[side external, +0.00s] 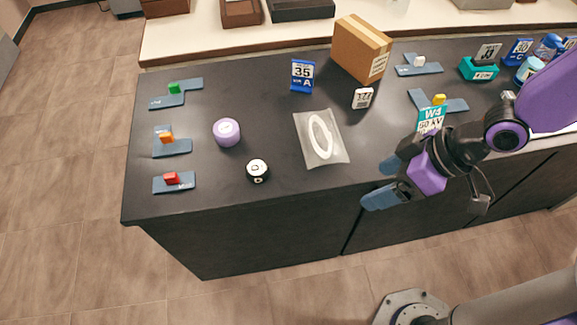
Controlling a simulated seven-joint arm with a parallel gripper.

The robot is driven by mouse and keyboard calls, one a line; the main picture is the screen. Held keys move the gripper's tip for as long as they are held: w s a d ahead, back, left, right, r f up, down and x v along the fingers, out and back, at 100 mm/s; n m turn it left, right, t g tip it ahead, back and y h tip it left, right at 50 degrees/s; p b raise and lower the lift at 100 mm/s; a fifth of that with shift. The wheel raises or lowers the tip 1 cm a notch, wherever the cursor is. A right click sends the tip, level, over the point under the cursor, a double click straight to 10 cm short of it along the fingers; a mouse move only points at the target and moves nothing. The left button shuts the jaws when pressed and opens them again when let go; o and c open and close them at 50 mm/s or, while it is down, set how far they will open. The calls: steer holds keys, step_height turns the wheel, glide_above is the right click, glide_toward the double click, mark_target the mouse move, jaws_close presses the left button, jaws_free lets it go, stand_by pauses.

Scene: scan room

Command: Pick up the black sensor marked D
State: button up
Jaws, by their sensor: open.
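A small round black sensor (257,172) stands on the dark table near its front edge, left of the middle. Its white top label carries a dark mark that is too small to read for certain. My gripper (384,182) is at the table's front edge, well to the right of the sensor. Its two blue-grey fingers are apart and point left, with nothing between them.
A purple round puck (227,132) stands just behind and left of the sensor. A clear bag with a white ring (322,137) lies between sensor and gripper. Blue holders with green, orange and red blocks (171,179) line the left. A cardboard box (361,48) stands at the back.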

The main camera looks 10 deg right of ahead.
mark_target(258, 168)
steer(key=shift+w+a+f+m+t+y, duration=0.8)
steer(key=shift+w+a+f+m+t, duration=0.6)
steer(key=shift+a+f+t, duration=3.85)
steer(key=shift+g, duration=0.85)
steer(key=x, duration=0.5)
steer(key=a+r+x, duration=0.1)
steer(key=x, duration=1.1)
steer(key=shift+a+r, duration=0.25)
steer(key=c, duration=1.1)
